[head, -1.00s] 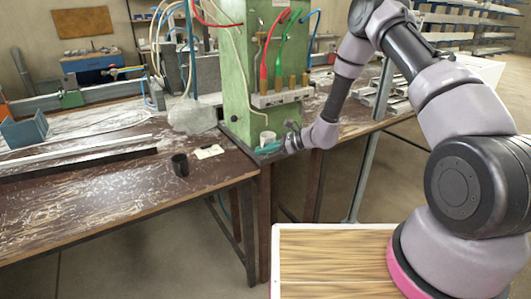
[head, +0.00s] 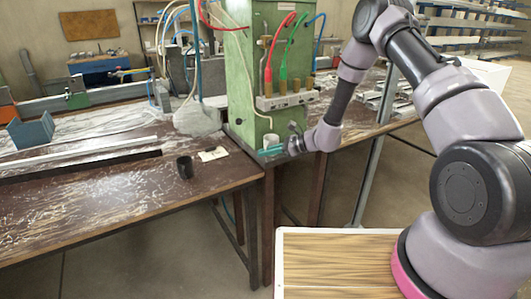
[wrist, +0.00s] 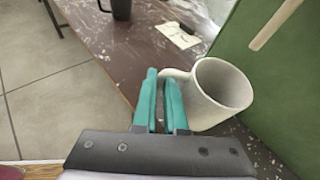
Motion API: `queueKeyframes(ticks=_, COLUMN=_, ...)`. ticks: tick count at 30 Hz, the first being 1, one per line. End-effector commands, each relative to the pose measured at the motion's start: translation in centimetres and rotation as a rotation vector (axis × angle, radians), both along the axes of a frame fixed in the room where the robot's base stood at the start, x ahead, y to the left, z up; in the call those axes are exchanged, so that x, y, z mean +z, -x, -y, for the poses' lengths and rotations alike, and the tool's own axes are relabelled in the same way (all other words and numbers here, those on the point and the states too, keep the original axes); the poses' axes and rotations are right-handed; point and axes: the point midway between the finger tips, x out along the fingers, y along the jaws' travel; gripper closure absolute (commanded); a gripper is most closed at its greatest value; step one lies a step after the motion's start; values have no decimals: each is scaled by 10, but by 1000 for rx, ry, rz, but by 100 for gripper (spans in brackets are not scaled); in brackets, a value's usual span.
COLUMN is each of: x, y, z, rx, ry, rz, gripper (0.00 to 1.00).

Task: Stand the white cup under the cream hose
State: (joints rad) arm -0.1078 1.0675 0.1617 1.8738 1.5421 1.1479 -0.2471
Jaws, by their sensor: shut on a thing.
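The white cup (head: 271,140) is upright at the foot of the green cabinet, near the bench corner; it also shows in the wrist view (wrist: 222,90). My gripper (head: 270,151) has teal fingers, seen in the wrist view (wrist: 162,88), closed on the cup's handle at its left side. The cream hose (head: 245,70) runs down the cabinet's front and ends a little above the cup in the head view. In the wrist view the hose end (wrist: 272,27) is beyond the cup's upper right rim. I cannot tell whether the cup's base touches the bench.
The green cabinet (head: 245,95) stands close behind the cup, with red, green and blue hoses. A black cup (head: 185,167) and a paper label (head: 213,154) are on the brown bench (head: 120,205) to the left. The bench edge is close to the gripper.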

Motion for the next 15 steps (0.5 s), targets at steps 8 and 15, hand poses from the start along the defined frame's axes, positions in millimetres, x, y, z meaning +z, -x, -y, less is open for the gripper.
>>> queueKeyframes(ticks=8, x=-3, y=0, z=0, rx=0, ry=0, rz=0, gripper=100)
queueKeyframes(ticks=15, x=-5, y=0, z=0, rx=-1, ry=0, rz=1, gripper=100)
